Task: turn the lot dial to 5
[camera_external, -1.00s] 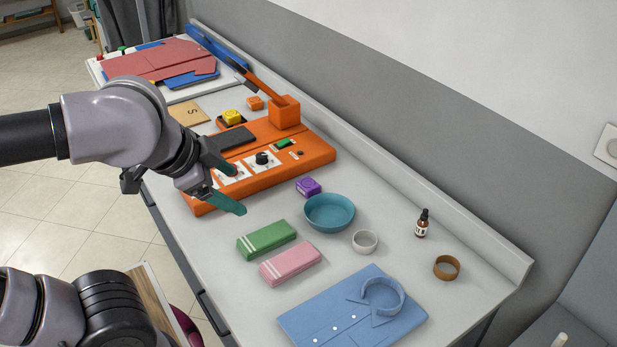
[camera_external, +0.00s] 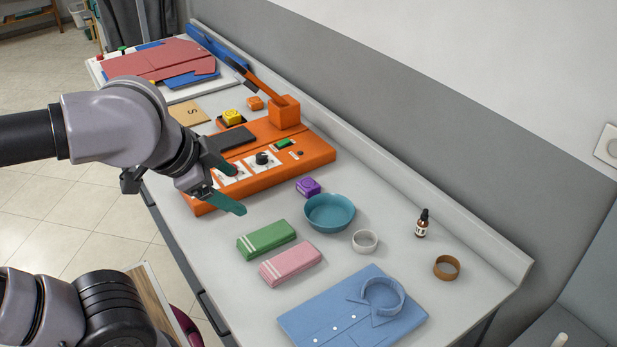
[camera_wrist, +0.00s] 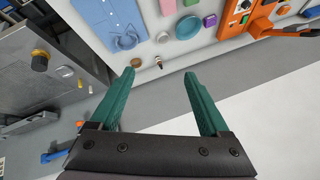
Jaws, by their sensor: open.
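The orange machine (camera_external: 309,158) sits on the counter, with two white dial plates on its top. A black dial (camera_external: 262,158) stands on the right plate; the left plate is partly hidden behind my gripper, with a red part showing there. I cannot read any digits or tell which dial is the lot dial. My gripper (camera_external: 230,190) has green fingers and is open and empty, in front of the machine's near left side. In the wrist view my gripper (camera_wrist: 158,92) is spread, and the orange machine (camera_wrist: 264,22) is at the upper right, away from the fingers.
A teal bowl (camera_external: 329,213), purple block (camera_external: 308,186), green bundle (camera_external: 266,240) and pink bundle (camera_external: 290,264) lie right of the machine. A folded blue shirt (camera_external: 345,325), white ring (camera_external: 365,241), dropper bottle (camera_external: 422,224) and brown ring (camera_external: 446,267) lie farther along. A wall runs behind.

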